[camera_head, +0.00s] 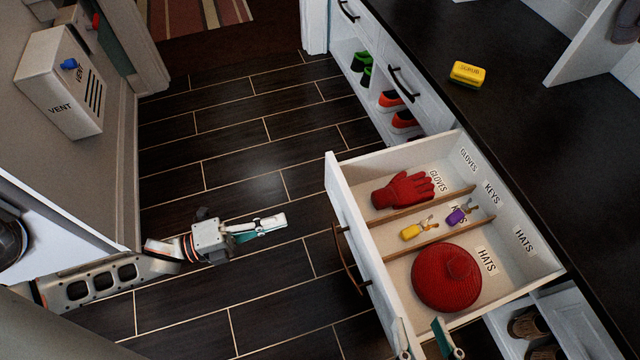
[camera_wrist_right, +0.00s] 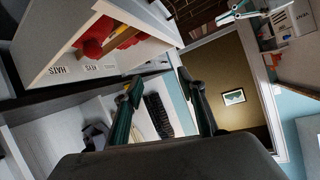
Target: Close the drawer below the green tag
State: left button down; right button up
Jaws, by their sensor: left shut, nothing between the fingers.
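A white drawer (camera_head: 341,197) is pulled far out from under the dark counter in the head view. It holds a red glove (camera_head: 402,189), keys with yellow (camera_head: 411,231) and purple (camera_head: 456,216) tags, and a red hat (camera_head: 446,277). Its brown handle (camera_head: 347,262) is on the front, facing left. I see no green tag. My left gripper (camera_head: 284,221) is shut and empty over the floor, left of the drawer front. My right gripper (camera_head: 424,338) is open and empty by the drawer's near end. In the right wrist view its fingers (camera_wrist_right: 160,84) are apart, below the drawer (camera_wrist_right: 108,62).
The dark counter (camera_head: 510,110) carries a yellow scrub block (camera_head: 467,73). Shelves below hold green shoes (camera_head: 363,67) and red shoes (camera_head: 391,101); another closed drawer (camera_head: 418,90) is further back. A vent box (camera_head: 62,85) stands at left. The dark floor (camera_head: 240,150) between is clear.

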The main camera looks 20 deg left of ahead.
pick_arm(q)
jog(key=b, duration=0.2)
send_near(346, 200)
jog(key=x, duration=0.5)
jog(key=shift+w+d+f, duration=0.15)
jog(key=shift+w+f, duration=0.05)
jog(key=shift+f, duration=0.1)
jog(key=shift+w+d+r, duration=0.1)
jog(key=shift+w+d, duration=0.3)
jog(key=shift+d, duration=0.1)
pick_arm(e)
jog(key=shift+s+a+f+m+y, duration=0.15)
jog(key=shift+s+a+m, duration=0.1)
jog(key=shift+a+m, duration=0.35)
jog(key=shift+s+a+f+m+y, duration=0.15)
jog(key=shift+s+a+m, duration=0.1)
jog(key=shift+a+m, duration=0.35)
pick_arm(q)
jog(key=shift+d+r, duration=0.1)
pick_arm(e)
jog(key=shift+w+r, duration=0.1)
jog(key=shift+w, duration=0.05)
